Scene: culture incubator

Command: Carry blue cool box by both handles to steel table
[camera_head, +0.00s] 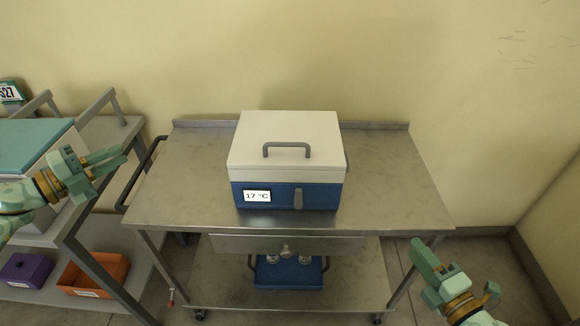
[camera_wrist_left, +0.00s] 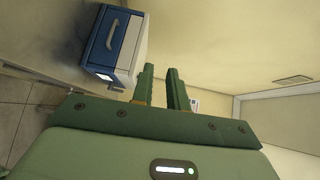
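The blue cool box (camera_head: 317,196) has a white lid with a grey handle on top and a display reading 17 °C. It stands upright on the steel table (camera_head: 190,190), near the middle. The left wrist view also shows the cool box (camera_wrist_left: 126,45), sideways. My left gripper (camera_head: 122,160) is left of the table, apart from the box; its fingers are parted and empty in the left wrist view (camera_wrist_left: 160,85). My right gripper (camera_head: 455,262) is beyond the table's front right corner, apart from the box; its fingers look spread, with nothing between them.
At left a trolley (camera_head: 90,250) carries a teal-lidded white box (camera_head: 35,145), with a purple bin (camera_head: 25,268) and an orange bin (camera_head: 85,275) below. A blue item (camera_head: 288,273) is on the table's lower shelf. The tabletop is bare on both sides of the box.

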